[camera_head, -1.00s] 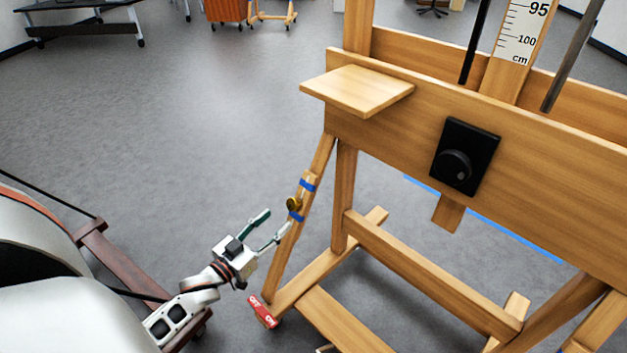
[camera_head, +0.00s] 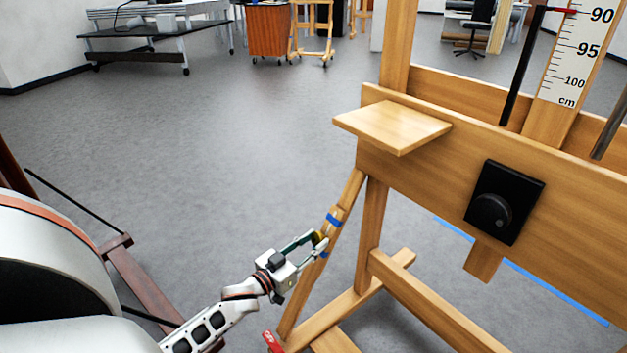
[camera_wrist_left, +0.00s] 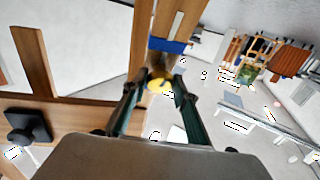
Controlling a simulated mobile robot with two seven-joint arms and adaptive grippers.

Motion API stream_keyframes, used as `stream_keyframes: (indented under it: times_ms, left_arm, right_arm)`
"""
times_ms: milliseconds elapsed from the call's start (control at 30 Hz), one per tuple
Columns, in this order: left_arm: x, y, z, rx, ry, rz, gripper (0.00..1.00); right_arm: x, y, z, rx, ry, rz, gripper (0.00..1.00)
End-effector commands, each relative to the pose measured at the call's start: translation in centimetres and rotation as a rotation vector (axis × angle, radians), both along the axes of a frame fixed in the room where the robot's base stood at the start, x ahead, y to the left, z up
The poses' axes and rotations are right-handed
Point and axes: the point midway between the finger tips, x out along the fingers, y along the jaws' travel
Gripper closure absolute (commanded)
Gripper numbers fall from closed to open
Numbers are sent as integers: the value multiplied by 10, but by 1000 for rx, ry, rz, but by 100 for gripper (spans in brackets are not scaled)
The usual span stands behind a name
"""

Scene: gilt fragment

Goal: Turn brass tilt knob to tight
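The brass tilt knob (camera_head: 318,239) sits on the slanted wooden leg (camera_head: 340,225) of the easel, between two blue bands. In the left wrist view the round yellow brass knob (camera_wrist_left: 160,83) lies between my fingertips, just below a blue band. My left gripper (camera_head: 319,242) is at the knob, and its fingers partly hide it in the head view. In the wrist view its two green fingers (camera_wrist_left: 159,80) stand apart on either side of the knob, and firm contact does not show. My right gripper is not in view.
The easel's wide crossboard (camera_head: 430,150) carries a small wooden shelf (camera_head: 395,126) and a black knob plate (camera_head: 505,202). A red tag (camera_head: 271,342) is low near the leg's foot. Open grey floor (camera_head: 230,140) lies left of the easel.

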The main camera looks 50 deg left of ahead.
Motion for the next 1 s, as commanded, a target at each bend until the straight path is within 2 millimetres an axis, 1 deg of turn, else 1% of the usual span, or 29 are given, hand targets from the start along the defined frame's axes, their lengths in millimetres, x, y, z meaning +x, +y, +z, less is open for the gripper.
stream_keyframes:
  times_ms: [267,467,1000]
  left_arm:
    - [0,0,-1,5,0,-3,93]
    - [-1,1,-2,57,-2,-31,93]
    - [-1,6,-3,392,-25,-206,93]
  right_arm:
    - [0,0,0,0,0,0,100]
    - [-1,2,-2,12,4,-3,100]
    - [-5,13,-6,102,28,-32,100]
